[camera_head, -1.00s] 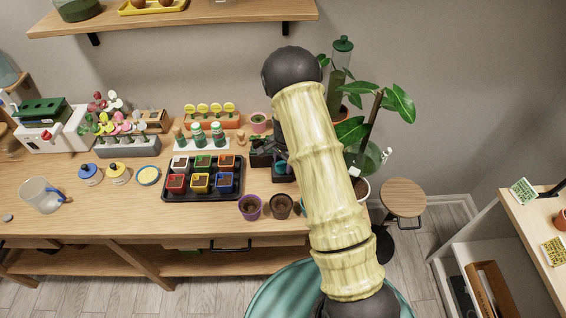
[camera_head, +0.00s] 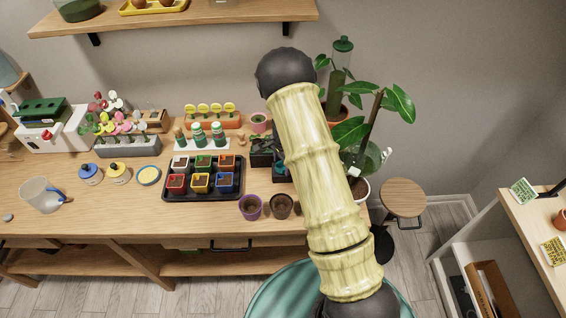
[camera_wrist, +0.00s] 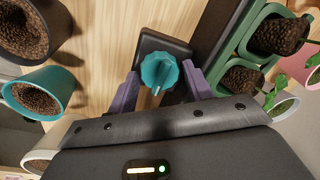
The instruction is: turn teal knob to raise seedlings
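In the wrist view the teal knob (camera_wrist: 158,72) is ribbed and round, on a dark square base (camera_wrist: 160,45) on the wooden bench. My gripper (camera_wrist: 160,84) is open, with one purple finger on each side of the knob. Narrow gaps seem to show between the fingers and the knob. Green troughs (camera_wrist: 229,59) with dark soil stand right of the knob. A leafy seedling (camera_wrist: 276,92) shows at their right. In the head view my arm hides most of the knob area, and my fingers cannot be made out.
A purple pot (camera_head: 250,207) and a brown pot (camera_head: 281,206) stand near the bench's front edge. A black tray (camera_head: 203,192) of coloured pots lies to their left. A tall leafy plant (camera_head: 364,140) stands right of my arm.

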